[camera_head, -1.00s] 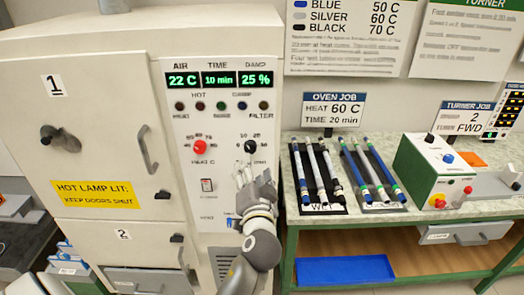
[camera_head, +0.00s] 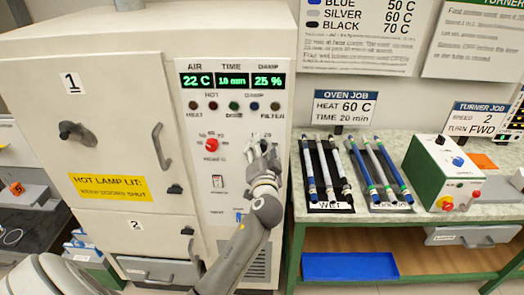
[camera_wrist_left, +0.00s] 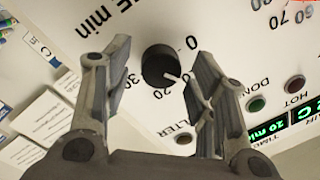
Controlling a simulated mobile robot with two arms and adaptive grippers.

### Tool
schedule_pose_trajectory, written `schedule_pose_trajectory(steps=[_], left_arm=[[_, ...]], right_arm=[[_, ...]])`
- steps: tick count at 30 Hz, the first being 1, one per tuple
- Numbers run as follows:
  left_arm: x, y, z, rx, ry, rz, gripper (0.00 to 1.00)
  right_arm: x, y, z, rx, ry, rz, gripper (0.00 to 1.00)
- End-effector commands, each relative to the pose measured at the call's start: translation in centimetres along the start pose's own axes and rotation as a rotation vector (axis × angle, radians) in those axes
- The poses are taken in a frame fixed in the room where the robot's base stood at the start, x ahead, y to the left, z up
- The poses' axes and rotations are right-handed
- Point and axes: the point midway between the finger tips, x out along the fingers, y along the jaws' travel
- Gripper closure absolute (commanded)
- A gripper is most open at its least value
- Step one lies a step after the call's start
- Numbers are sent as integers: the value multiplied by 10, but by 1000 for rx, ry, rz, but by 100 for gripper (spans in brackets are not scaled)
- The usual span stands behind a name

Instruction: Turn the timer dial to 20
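The timer dial (camera_wrist_left: 160,66) is a black knob with a white pointer on the oven's control panel (camera_head: 217,250). In the left wrist view, its pointer is turned to the side between the 0 and 20 marks; a finger hides the 10. My left gripper (camera_wrist_left: 163,50) is open, with one finger on each side of the dial in this view; I cannot tell whether either touches it. In the head view, the left gripper (camera_head: 264,152) covers most of the dial. My right gripper is out of view.
A red heat knob (camera_head: 212,145) sits left of the dial. The oven job sign (camera_head: 341,107) reads 60 C and 20 min. A bench (camera_head: 395,211) at the right carries racks of rods and a green-and-white turner (camera_head: 431,173). A blue tray (camera_head: 350,266) lies below.

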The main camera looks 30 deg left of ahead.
Motion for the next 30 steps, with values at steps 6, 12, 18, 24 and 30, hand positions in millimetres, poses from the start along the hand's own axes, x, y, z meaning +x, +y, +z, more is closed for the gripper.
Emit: schedule_pose_trajectory(steps=[6, 12, 18, 24, 30], left_arm=[[0, 0, 0, 0, 0, 0, 79], [0, 0, 0, 2, 0, 1, 92], [0, 1, 0, 37, 2, -1, 92], [0, 1, 1, 141, 7, -8, 92], [0, 1, 1, 310, 16, -17, 92]], right_arm=[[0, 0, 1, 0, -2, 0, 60], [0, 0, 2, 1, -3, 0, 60], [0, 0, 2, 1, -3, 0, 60], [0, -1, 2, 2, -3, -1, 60], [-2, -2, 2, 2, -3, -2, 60]])
